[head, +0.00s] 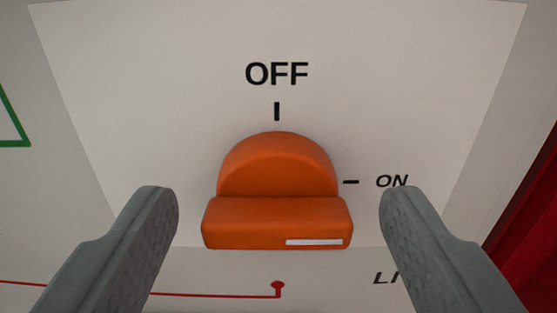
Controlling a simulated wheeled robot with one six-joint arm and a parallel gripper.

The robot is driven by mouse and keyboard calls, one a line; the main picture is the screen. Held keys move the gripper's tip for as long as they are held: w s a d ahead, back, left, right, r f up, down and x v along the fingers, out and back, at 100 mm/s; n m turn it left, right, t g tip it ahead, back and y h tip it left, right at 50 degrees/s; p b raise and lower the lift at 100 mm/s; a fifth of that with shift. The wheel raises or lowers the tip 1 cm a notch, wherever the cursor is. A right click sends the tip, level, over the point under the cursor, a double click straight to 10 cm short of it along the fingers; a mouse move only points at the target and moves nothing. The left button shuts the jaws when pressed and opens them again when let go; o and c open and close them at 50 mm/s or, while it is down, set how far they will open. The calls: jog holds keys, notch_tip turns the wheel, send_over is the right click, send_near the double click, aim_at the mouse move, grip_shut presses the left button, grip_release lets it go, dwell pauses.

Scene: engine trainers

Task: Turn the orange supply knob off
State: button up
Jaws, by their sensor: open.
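The orange supply knob (277,180) sits on a pale panel in the middle of the head view. Its raised grip bar lies level across the picture, and a white line on the bar's right half points right, toward the ON mark. The OFF mark is straight above the knob. My gripper (278,205) is open, with one grey finger to the left of the knob and one to the right. A gap shows between each finger and the bar, and neither finger appears to touch it.
The pale panel (160,90) is clear around the knob. A red line ending in a dot (278,286) is printed below it. A green outline (18,142) is at the left edge, and a red surface (530,240) is at the right edge. Lettering at lower right is partly hidden by my right finger.

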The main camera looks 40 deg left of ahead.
jog(key=shift+w+a, duration=0.35)
jog(key=shift+w, duration=0.05)
jog(key=c, duration=1)
